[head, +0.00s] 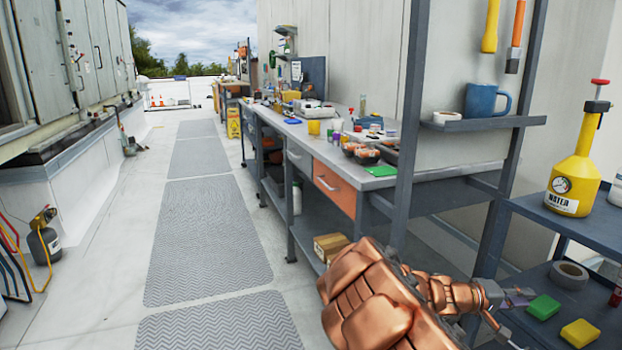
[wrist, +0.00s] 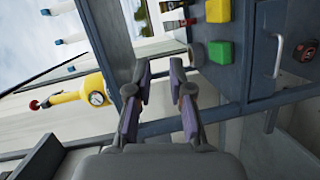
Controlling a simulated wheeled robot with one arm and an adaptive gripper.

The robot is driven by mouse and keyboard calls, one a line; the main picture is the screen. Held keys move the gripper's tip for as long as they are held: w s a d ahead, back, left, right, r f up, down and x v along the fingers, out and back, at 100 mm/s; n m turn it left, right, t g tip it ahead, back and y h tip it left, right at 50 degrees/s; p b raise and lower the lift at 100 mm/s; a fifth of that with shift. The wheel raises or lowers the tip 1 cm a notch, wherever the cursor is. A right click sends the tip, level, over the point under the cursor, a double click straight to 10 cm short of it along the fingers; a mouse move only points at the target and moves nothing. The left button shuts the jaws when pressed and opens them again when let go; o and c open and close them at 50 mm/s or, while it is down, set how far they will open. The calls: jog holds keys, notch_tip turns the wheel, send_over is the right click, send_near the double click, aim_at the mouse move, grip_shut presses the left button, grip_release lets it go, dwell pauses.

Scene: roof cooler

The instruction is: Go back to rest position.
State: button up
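My copper-coloured arm reaches in from the bottom right of the head view. My gripper (head: 514,318) is at its end, in front of the grey shelf unit at the right. In the wrist view my gripper (wrist: 159,80) shows two purple-padded fingers with a gap between them. Nothing is between the fingers, so it is open and empty. The wrist view is turned on its side.
A yellow water sprayer (head: 575,170) stands on the upper shelf (head: 590,228). Green (head: 543,307) and yellow (head: 579,332) blocks and a tape roll (head: 569,275) lie below. A cluttered workbench (head: 390,182) runs back. The matted walkway (head: 205,240) is clear.

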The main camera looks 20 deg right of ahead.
jog(key=s+a+r+m+g+y+p, duration=0.1)
jog(key=s+a+r+m+y+p, duration=0.1)
jog(key=s+a+r+p, duration=0.55)
jog(key=s+a+r+m+g+y+p, duration=0.1)
jog(key=s+a+r+y+p, duration=0.25)
jog(key=r, duration=0.65)
jog(key=s+a+r+n+t+y+p, duration=0.1)
jog(key=s+a+r+n+y+p, duration=0.1)
jog(key=a+p, duration=0.4)
jog(key=s+a+r+n+t+y+p, duration=0.1)
jog(key=a+r+y+p, duration=0.4)
jog(key=a, duration=1.2)
jog(key=s+a+r+n+t+y+p, duration=0.1)
jog(key=s+a+r+n+y+p, duration=0.2)
jog(key=a, duration=0.9)
notch_tip(320, 180, up, 4)
jog(key=s+n+p, duration=0.1)
jog(key=p, duration=0.4)
jog(key=shift+s+f+t, duration=0.25)
jog(key=shift+s+t, duration=0.15)
jog(key=shift+y, duration=0.25)
